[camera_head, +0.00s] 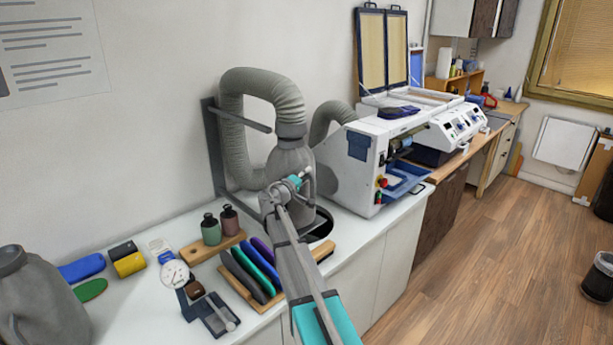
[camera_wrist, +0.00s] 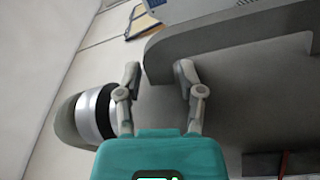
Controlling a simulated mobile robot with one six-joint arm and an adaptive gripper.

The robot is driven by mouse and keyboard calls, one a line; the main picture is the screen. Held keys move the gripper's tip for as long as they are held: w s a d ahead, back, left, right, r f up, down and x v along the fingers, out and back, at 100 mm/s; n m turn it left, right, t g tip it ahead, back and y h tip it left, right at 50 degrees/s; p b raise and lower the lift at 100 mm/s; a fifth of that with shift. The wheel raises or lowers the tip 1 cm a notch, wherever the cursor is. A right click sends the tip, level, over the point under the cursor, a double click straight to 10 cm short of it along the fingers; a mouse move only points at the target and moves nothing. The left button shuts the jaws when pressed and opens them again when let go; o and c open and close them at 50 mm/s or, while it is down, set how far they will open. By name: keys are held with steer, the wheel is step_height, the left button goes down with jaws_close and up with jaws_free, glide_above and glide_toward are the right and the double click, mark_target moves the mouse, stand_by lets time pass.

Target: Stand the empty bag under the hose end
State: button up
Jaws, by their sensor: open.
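The ribbed grey hose (camera_head: 262,82) arches from the wall bracket and its end points down. A grey bag (camera_head: 290,158) stands upright under the hose end, its neck right at it; I cannot tell whether they are joined. My gripper (camera_head: 302,180) is in front of this bag, open, with nothing seen between its fingers. It also shows open in the wrist view (camera_wrist: 158,76), beside broad grey surfaces. A second grey bag (camera_head: 42,300) stands at the near left of the counter, cut by the frame. The frames do not show clearly which bag is empty.
A dark round rim (camera_head: 322,228) lies at the bag's foot. A white machine (camera_head: 362,165) stands close to its right. Insoles on a wooden rack (camera_head: 232,284), two bottles (camera_head: 211,230) and a gauge (camera_head: 175,273) crowd the counter to the left.

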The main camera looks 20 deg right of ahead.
steer(key=r+v, duration=0.1)
steer(key=v, duration=1.1)
steer(key=shift+f+b, duration=0.4)
steer(key=shift+f, duration=0.05)
steer(key=shift+s, duration=0.1)
stand_by(0.3)
steer(key=s+a+f+m+g+y, duration=0.25)
steer(key=s+f+g+y, duration=0.45)
steer(key=s+f, duration=0.75)
steer(key=s+a+f+g+y, duration=0.2)
steer(key=s+a+f+y, duration=0.3)
steer(key=s+a+y, duration=0.4)
steer(key=s+a, duration=0.2)
steer(key=s, duration=0.3)
steer(key=shift+a+f+y, duration=0.25)
steer(key=shift+a+y, duration=0.05)
steer(key=shift+a, duration=0.05)
